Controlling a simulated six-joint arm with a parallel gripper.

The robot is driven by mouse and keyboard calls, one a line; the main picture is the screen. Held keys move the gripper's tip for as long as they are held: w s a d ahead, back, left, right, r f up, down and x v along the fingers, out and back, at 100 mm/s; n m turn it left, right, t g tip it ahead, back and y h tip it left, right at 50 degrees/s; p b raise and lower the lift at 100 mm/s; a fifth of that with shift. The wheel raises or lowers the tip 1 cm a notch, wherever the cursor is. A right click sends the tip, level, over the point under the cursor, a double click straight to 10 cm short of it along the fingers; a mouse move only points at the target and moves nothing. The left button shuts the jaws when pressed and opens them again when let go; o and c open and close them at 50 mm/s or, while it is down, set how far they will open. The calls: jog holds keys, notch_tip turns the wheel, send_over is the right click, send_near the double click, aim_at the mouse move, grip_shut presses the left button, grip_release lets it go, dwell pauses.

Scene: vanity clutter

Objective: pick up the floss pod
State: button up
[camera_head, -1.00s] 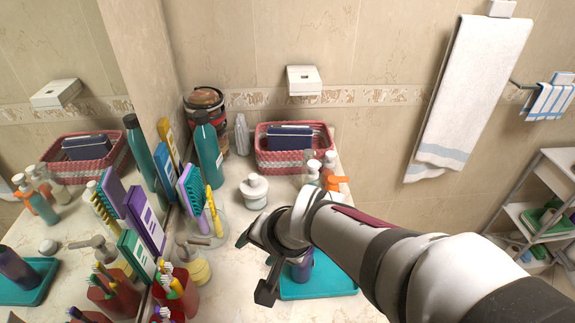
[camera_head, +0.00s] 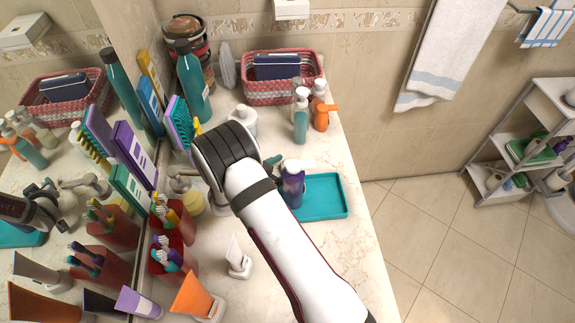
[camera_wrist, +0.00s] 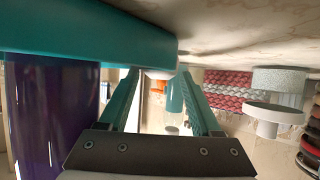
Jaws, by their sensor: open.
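A small rounded white thing, probably the floss pod (camera_wrist: 160,73), shows in the wrist view at the edge of the teal tray. It lies beyond and between the open fingertips of my gripper (camera_wrist: 158,80), with no clear grip on it. The wrist view is upside down, with the counter at the top. In the head view my gripper (camera_head: 270,162) is low over the counter, left of the tray, mostly hidden behind my wrist. I cannot make out the pod there.
A purple bottle (camera_head: 293,187) stands on the teal tray (camera_head: 328,195), close beside my gripper. Pump bottles (camera_head: 301,122) and a woven basket (camera_head: 283,90) stand behind. Red cups of toothbrushes (camera_head: 165,255) are at left. The front right counter (camera_head: 350,245) is clear.

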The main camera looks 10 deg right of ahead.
jog(key=shift+d, duration=0.1)
grip_shut()
jog(key=shift+w+r, duration=0.1)
